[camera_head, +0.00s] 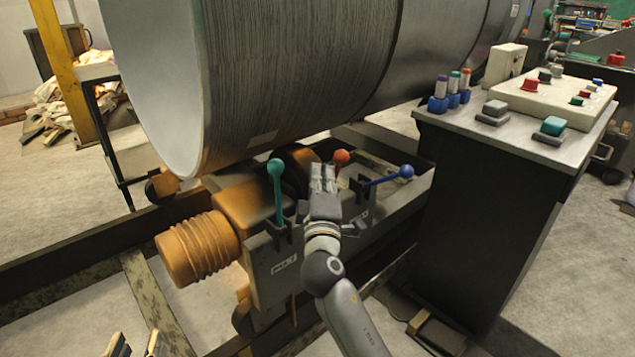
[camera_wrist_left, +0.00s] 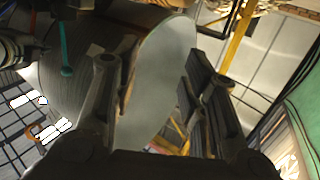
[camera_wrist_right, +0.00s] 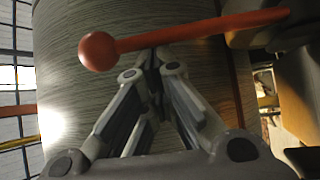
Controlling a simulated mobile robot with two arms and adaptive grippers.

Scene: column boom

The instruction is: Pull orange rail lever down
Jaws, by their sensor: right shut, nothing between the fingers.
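The orange lever (camera_head: 341,158) shows its round knob just right of my right gripper's fingertips in the head view; most of its rod is hidden there. In the right wrist view the orange lever (camera_wrist_right: 200,31) runs across the top, with its knob at the left. My right gripper (camera_head: 323,172) is shut and empty. In the right wrist view its fingertips (camera_wrist_right: 152,62) lie close to the rod; I cannot tell whether they touch. My left gripper (camera_head: 135,343) is at the bottom left of the head view, away from the levers. Its fingers (camera_wrist_left: 150,80) are apart and empty.
A teal lever (camera_head: 276,187) stands upright left of my right gripper, and a blue lever (camera_head: 392,175) leans right. The large cylinder (camera_head: 270,70) is close behind. A control console (camera_head: 490,200) stands at the right. An orange ribbed motor (camera_head: 198,249) sits at the left.

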